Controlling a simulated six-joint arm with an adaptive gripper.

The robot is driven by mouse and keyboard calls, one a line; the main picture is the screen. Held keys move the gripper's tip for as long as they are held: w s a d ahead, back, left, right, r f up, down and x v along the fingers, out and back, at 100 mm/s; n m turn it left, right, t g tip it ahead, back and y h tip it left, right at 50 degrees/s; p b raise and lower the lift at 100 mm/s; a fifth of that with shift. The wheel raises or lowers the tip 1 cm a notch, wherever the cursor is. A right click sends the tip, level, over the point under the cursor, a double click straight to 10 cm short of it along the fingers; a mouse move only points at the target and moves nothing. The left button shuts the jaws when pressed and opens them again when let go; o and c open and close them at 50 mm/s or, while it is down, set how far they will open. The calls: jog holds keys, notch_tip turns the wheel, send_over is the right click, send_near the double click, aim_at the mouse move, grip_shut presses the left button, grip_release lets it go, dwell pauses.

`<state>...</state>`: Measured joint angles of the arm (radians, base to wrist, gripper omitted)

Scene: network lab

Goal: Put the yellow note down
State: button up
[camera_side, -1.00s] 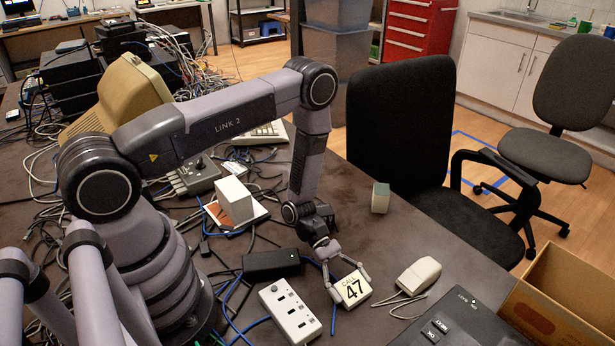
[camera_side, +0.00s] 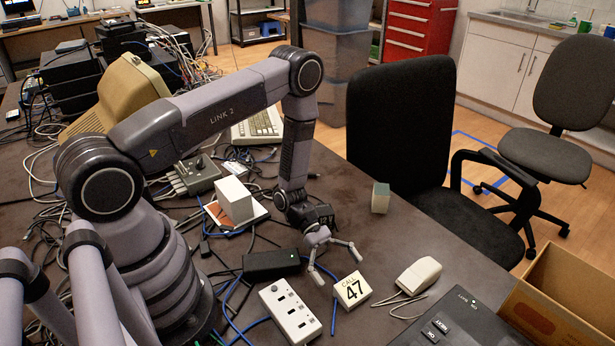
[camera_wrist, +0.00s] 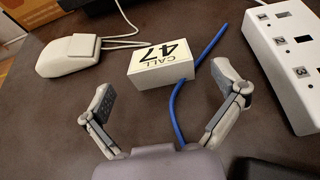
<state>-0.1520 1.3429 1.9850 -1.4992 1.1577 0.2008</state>
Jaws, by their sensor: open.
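My gripper (camera_side: 334,262) is open and empty, above the table and just behind the note in the side view.
A white mouse (camera_side: 418,274) lies right of the note. A white switch box (camera_side: 290,312) and a black adapter (camera_side: 271,264) are on the left. A blue cable (camera_wrist: 201,60) runs beside the note. A black keypad (camera_side: 455,318) and cardboard box (camera_side: 562,290) are at right.

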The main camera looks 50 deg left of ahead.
jog(key=v, duration=0.8)
jog(key=s+r+m+g+y, duration=0.1)
jog(key=s+r+m+y, duration=0.3)
jog(key=r, duration=0.7)
jog(key=w+r+m+g+y, duration=0.1)
jog(key=r+m, duration=0.5)
jog(key=r, duration=0.5)
jog(key=s+a+r+m+t+y, duration=0.2)
jog(key=s+r+m+t+y, duration=0.1)
jog(key=s+r, duration=0.4)
jog(key=s+a+r+m+t+y, duration=0.3)
jog(key=s+r+m+t+y, duration=0.1)
jog(key=s+r, duration=0.3)
jog(key=shift+s+a+r+m+t+y, duration=0.3)
jog(key=shift+s+m+y, duration=0.15)
jog(key=shift+y, duration=0.25)
